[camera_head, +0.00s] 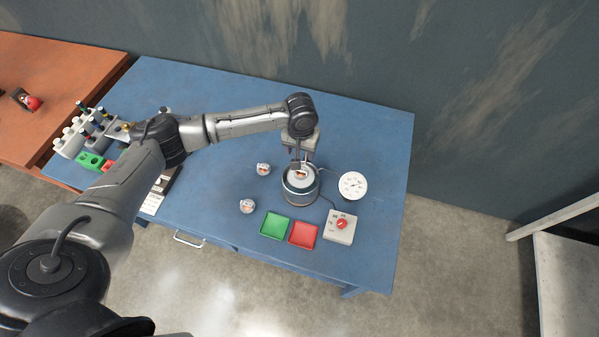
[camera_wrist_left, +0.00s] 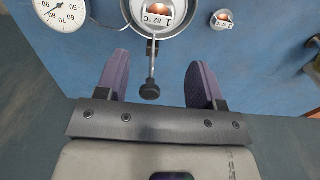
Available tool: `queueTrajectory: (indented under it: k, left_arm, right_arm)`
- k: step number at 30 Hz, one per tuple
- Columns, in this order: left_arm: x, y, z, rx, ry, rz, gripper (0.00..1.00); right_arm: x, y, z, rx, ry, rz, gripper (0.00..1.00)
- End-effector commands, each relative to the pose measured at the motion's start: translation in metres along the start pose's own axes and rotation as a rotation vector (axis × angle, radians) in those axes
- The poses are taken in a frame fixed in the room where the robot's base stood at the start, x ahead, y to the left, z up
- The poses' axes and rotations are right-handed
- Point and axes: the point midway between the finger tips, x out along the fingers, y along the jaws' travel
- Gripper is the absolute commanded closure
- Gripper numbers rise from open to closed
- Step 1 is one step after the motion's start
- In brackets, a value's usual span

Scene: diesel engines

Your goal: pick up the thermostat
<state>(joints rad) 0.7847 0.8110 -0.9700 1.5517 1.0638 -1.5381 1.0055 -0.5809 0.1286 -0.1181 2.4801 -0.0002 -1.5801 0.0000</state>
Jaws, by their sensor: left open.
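A thermostat (camera_wrist_left: 157,14) marked "1 82 °C", with a copper-coloured middle, sits in a round metal pot (camera_head: 300,198); it also shows in the head view (camera_head: 301,174). Two more thermostats, one upper (camera_head: 263,169) and one lower (camera_head: 247,206), lie on the table left of the pot; one shows in the wrist view (camera_wrist_left: 221,19). My left gripper (camera_head: 301,157) is open and empty at the pot's far side. In the wrist view its fingers (camera_wrist_left: 158,66) stand either side of a rod with a black knob (camera_wrist_left: 150,91), apart from it. My right gripper is not in view.
A dial thermometer (camera_head: 353,185) and a control box with a red knob (camera_head: 340,227) stand right of the pot. A green tray (camera_head: 275,225) and a red tray (camera_head: 303,235) lie in front. The blue table's (camera_head: 377,140) right end is clear.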

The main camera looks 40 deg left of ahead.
Motion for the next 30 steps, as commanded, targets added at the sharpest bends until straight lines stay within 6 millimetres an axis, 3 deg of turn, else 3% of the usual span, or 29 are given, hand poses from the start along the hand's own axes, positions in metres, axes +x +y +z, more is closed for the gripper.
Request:
queueTrajectory:
  k: [12,23,30]
  left_arm:
    - [0.066,0.001,0.001,-0.012,-0.001,-0.001,0.38]
    - [0.088,0.001,0.001,-0.009,0.0,-0.001,0.38]
    - [0.119,0.004,0.002,-0.01,0.0,-0.002,0.38]
  right_arm:
    - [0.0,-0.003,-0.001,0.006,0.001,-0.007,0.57]
    - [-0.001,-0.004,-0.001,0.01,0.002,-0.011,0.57]
    - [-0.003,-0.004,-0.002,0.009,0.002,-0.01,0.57]
